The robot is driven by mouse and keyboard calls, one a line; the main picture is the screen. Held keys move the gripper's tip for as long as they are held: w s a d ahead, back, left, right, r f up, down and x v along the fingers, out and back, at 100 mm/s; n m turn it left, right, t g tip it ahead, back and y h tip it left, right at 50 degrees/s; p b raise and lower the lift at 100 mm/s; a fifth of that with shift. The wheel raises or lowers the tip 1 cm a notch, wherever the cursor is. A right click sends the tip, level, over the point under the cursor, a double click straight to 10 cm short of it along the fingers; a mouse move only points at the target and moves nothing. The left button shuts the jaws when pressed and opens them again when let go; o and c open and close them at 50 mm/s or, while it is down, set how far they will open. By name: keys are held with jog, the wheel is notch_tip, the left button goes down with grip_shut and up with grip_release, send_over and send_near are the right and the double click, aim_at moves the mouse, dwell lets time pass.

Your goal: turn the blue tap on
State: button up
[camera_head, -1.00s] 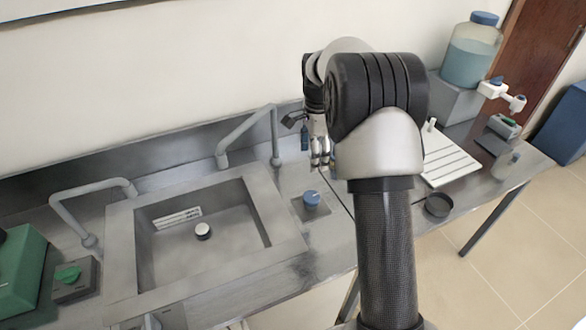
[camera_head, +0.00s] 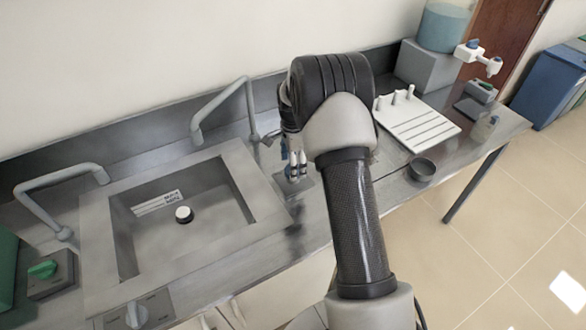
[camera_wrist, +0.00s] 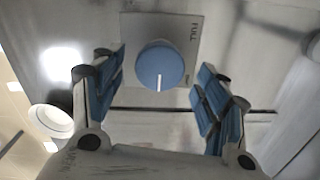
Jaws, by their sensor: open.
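The blue tap is a round blue knob (camera_wrist: 158,64) on a grey square plate (camera_wrist: 196,28), seen in the wrist view. Its white mark points toward the bottom of that picture, and a "FULL" label is at the plate's right. My gripper (camera_wrist: 162,76) is open, its blue-padded fingers spread to the left and right of the knob, with gaps visible on both sides. In the head view, my gripper (camera_head: 296,165) is over the knob's plate (camera_head: 293,187) and hides the knob.
A sink (camera_head: 185,235) with bent spouts is to the left. A green knob (camera_head: 43,269) and a grey-white knob (camera_head: 137,314) sit around it. A white rack (camera_head: 418,124), dark dish (camera_head: 421,169) and water container (camera_head: 443,27) are to the right.

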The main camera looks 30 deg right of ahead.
jog(key=shift+f, duration=0.7)
jog(key=shift+c, duration=0.3)
jog(key=c, duration=1)
